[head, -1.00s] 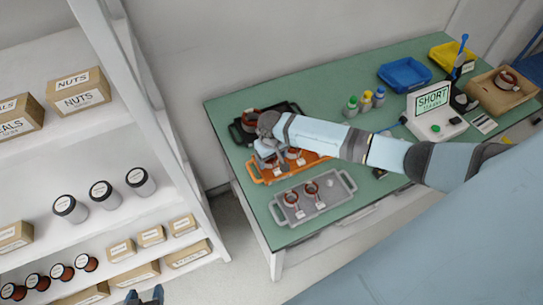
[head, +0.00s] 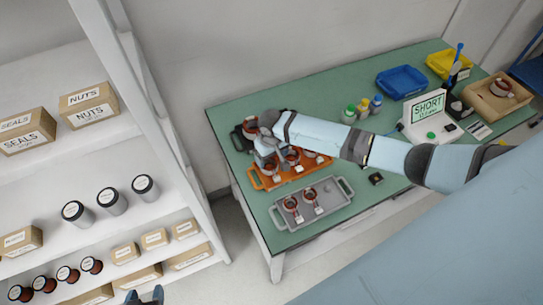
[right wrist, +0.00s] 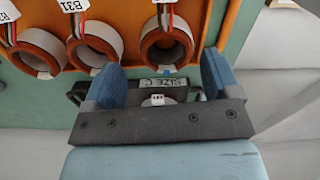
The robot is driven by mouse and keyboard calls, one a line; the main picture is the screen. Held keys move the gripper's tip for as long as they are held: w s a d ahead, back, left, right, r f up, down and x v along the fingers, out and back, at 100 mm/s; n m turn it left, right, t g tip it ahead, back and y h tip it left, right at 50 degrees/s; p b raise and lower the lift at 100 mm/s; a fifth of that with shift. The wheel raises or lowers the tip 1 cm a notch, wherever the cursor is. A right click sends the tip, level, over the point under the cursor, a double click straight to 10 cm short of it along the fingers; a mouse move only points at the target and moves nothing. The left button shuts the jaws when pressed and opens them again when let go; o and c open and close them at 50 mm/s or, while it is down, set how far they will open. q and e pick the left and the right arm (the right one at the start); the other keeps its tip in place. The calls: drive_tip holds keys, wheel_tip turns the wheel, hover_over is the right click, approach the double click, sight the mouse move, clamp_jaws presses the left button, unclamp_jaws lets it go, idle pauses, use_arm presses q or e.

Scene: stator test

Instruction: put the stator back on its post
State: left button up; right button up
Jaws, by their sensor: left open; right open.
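My right gripper (head: 265,158) is at the orange tray (head: 258,182) on the green bench, partly covering it. In the right wrist view my right gripper (right wrist: 160,64) is open, its blue fingers apart. A copper-wound stator (right wrist: 151,54) with a white tag lies in the tray just beyond and between the fingertips; contact is not clear. Two more stators (right wrist: 92,48) lie to its left. The grey tray (head: 277,217) holds two stators (head: 291,203) and one bare post (head: 331,188). My left gripper (head: 146,297) is open at the bottom edge, far from the bench.
A dark tray (head: 236,139) with a stator stands behind the orange one. The tester (head: 428,112) reads SHORT. A cardboard box (head: 480,97) holds another stator. Blue (head: 400,82) and yellow (head: 440,62) bins and small bottles (head: 362,107) stand at the back. A shelf (head: 165,120) stands left.

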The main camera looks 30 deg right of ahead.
drive_tip(key=o, duration=0.3)
drive_tip(key=shift+o, duration=0.2)
use_arm(q)
drive_tip(key=shift+a+f, duration=0.1)
use_arm(e)
wheel_tip(320, 180, up, 2)
drive_tip(key=shift+r, duration=0.15)
use_arm(q)
drive_tip(key=shift+w+a+f+b, duration=0.1)
drive_tip(key=shift+w+f+b, duration=0.1)
drive_tip(key=shift+f+b, duration=0.65)
use_arm(e)
wheel_tip(320, 180, up, 12)
drive_tip(key=shift+f, duration=0.25)
use_arm(q)
drive_tip(key=shift+s+f, duration=0.1)
drive_tip(key=shift+s, duration=0.3)
use_arm(e)
drive_tip(key=shift+f, duration=0.1)
